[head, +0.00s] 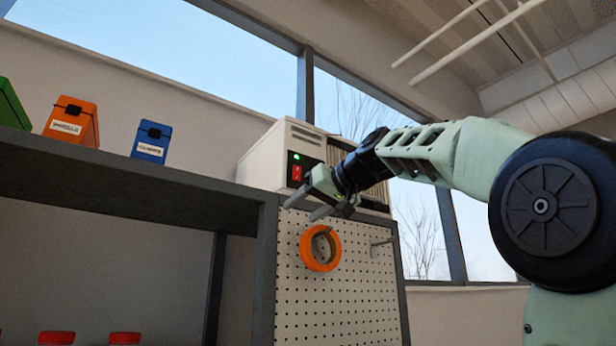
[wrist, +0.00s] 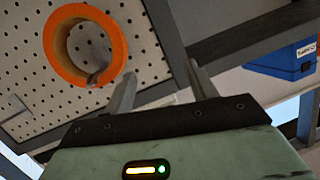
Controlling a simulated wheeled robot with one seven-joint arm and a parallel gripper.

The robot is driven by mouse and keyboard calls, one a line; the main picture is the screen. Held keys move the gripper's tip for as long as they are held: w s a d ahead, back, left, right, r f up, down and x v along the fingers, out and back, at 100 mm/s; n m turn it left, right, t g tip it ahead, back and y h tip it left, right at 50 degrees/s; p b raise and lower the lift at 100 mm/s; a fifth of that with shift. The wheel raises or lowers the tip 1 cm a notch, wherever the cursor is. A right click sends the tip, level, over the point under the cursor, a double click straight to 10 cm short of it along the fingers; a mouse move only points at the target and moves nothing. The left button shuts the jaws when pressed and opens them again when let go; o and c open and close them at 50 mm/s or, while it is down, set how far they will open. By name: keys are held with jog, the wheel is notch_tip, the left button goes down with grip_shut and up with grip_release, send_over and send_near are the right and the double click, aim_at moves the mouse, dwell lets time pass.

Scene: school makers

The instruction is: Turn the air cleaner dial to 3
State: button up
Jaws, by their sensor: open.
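The air cleaner (head: 270,160) is a pale box with a dark grille on top of the pegboard stand in the head view. Its dark front panel shows a green light and a red switch (head: 296,172). I cannot make out a dial; my gripper and wrist cover part of the front. My gripper (head: 303,207) is open and empty, in front of the cleaner's lower front and above the orange ring. In the wrist view my gripper (wrist: 160,90) has its fingers apart with nothing between them, and the cleaner is not seen.
An orange ring (head: 306,262) hangs on the pegboard (head: 350,305) just below my gripper; a bare peg (head: 383,241) sticks out to its right. A dark shelf (head: 130,188) at left holds orange (head: 72,122), blue (head: 151,141) and green (head: 10,105) boxes. A window is behind.

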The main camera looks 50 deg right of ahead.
jog(key=s+d+r+m+t+h, duration=0.15)
jog(key=s+d+r+h, duration=0.3)
jog(key=s+r, duration=0.85)
jog(key=r+p+x, duration=0.1)
jog(key=p+x, duration=0.9)
jog(key=x, duration=0.7)
jog(key=shift+w+t, duration=0.4)
jog(key=shift+t, duration=0.05)
jog(key=c, duration=1)
